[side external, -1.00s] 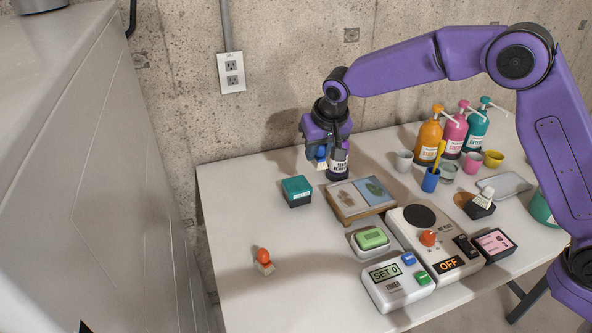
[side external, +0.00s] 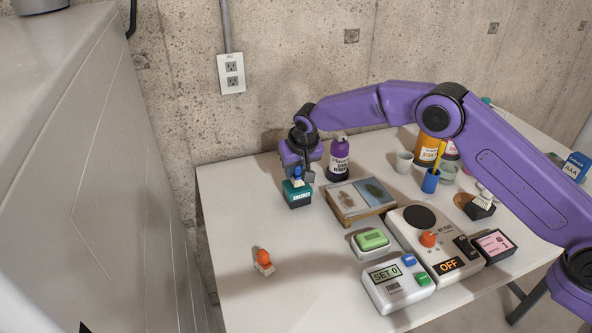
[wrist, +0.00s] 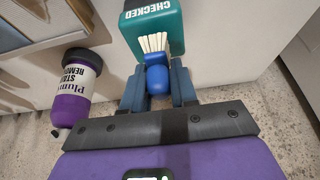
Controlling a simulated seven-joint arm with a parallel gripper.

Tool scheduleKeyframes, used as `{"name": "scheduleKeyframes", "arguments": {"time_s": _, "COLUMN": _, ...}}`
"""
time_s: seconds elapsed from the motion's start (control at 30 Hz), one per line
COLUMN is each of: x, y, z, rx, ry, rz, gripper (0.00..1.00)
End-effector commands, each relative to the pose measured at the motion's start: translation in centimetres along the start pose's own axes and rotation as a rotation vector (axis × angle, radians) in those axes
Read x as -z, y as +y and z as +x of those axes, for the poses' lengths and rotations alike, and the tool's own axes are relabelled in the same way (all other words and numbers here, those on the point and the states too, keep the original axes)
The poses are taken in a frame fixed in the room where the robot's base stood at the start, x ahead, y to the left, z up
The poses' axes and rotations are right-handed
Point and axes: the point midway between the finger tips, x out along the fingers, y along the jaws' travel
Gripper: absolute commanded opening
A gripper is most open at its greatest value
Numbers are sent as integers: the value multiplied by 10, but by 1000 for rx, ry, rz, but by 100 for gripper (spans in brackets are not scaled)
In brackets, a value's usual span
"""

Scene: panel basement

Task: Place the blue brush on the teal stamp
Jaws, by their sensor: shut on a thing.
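My gripper (side external: 300,178) is shut on the blue brush (side external: 296,173), which has a rounded blue handle and pale bristles. In the wrist view the brush (wrist: 156,77) sits between the two fingers, with its bristles toward the stamp. In the wrist view the stamp (wrist: 172,38) shows the word CHECKED. The brush is right over the stamp's top; I cannot tell whether they touch.
A purple bottle (side external: 339,160) stands close to the right of my gripper. A framed panel (side external: 360,200), a green-topped dish (side external: 371,242) and a timer (side external: 397,287) are further right. An orange-handled brush (side external: 263,262) lies at the front left, with clear table around it.

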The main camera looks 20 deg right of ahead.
Motion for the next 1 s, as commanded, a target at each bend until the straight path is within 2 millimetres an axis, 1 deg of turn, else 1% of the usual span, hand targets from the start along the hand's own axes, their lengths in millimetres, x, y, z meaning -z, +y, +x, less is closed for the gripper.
{"name": "scheduleKeyframes", "arguments": {"time_s": 0.03, "x": -2, "y": 0, "z": 5, "rx": -1, "ry": 0, "rz": 0, "gripper": 0}}
{"name": "scheduleKeyframes", "arguments": {"time_s": 0.1, "x": -3, "y": 0, "z": 7, "rx": 1, "ry": 1, "rz": 1, "gripper": 0}}
{"name": "scheduleKeyframes", "arguments": {"time_s": 0.43, "x": -4, "y": 0, "z": 10, "rx": 1, "ry": 1, "rz": 1, "gripper": 0}}
{"name": "scheduleKeyframes", "arguments": {"time_s": 0.47, "x": -4, "y": 0, "z": 10, "rx": 1, "ry": 1, "rz": 1, "gripper": 31}}
{"name": "scheduleKeyframes", "arguments": {"time_s": 0.5, "x": -4, "y": 0, "z": 10, "rx": 1, "ry": 1, "rz": 1, "gripper": 44}}
{"name": "scheduleKeyframes", "arguments": {"time_s": 0.53, "x": -4, "y": 0, "z": 10, "rx": 1, "ry": 1, "rz": 1, "gripper": 53}}
{"name": "scheduleKeyframes", "arguments": {"time_s": 0.87, "x": -3, "y": 0, "z": 8, "rx": 1, "ry": 2, "rz": 1, "gripper": 53}}
{"name": "scheduleKeyframes", "arguments": {"time_s": 1.0, "x": -2, "y": 0, "z": -2, "rx": 1, "ry": 2, "rz": 1, "gripper": 53}}
